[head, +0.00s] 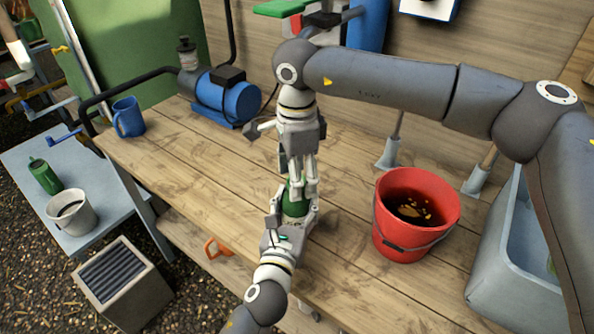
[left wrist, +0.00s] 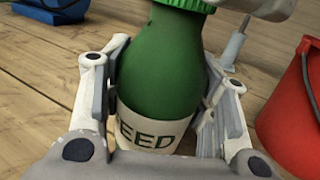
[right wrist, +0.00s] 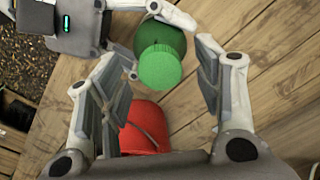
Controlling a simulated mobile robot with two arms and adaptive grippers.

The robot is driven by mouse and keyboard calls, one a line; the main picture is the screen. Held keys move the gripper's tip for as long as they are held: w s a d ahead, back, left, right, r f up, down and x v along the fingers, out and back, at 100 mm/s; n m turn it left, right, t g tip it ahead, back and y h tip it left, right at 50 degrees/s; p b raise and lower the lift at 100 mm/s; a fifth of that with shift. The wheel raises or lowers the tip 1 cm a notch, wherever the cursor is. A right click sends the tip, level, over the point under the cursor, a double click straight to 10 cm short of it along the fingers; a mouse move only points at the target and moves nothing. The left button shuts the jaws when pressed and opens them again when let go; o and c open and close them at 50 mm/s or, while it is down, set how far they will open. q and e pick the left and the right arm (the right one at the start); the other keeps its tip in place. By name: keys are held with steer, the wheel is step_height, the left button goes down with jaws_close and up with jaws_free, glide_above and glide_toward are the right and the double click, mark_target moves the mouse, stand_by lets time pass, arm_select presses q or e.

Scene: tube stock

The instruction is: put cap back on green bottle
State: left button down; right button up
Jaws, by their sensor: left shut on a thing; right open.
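A green bottle (head: 295,207) stands upright on the wooden workbench (head: 210,170). Its white label (left wrist: 152,129) shows the letters "EED" in the left wrist view. My left gripper (head: 291,217) is shut around the bottle's body. A ribbed green cap (right wrist: 159,67) sits at the top of the bottle's neck; it also shows at the upper edge of the left wrist view (left wrist: 182,4). My right gripper (right wrist: 157,75) is open above the bottle, with its fingers on either side of the cap and apart from it. In the head view the right fingers hide the cap.
A red bucket (head: 388,235) of dark liquid stands to the right of the bottle. A pale blue tub (head: 500,270) is further right. A blue mug (head: 128,117) and a blue pump (head: 228,97) stand at the back left. The bench left of the bottle is clear.

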steer(key=c, duration=1.3)
steer(key=m, duration=0.5)
steer(key=o, duration=1.2)
steer(key=shift+o, duration=0.2)
step_height(320, 180, up, 12)
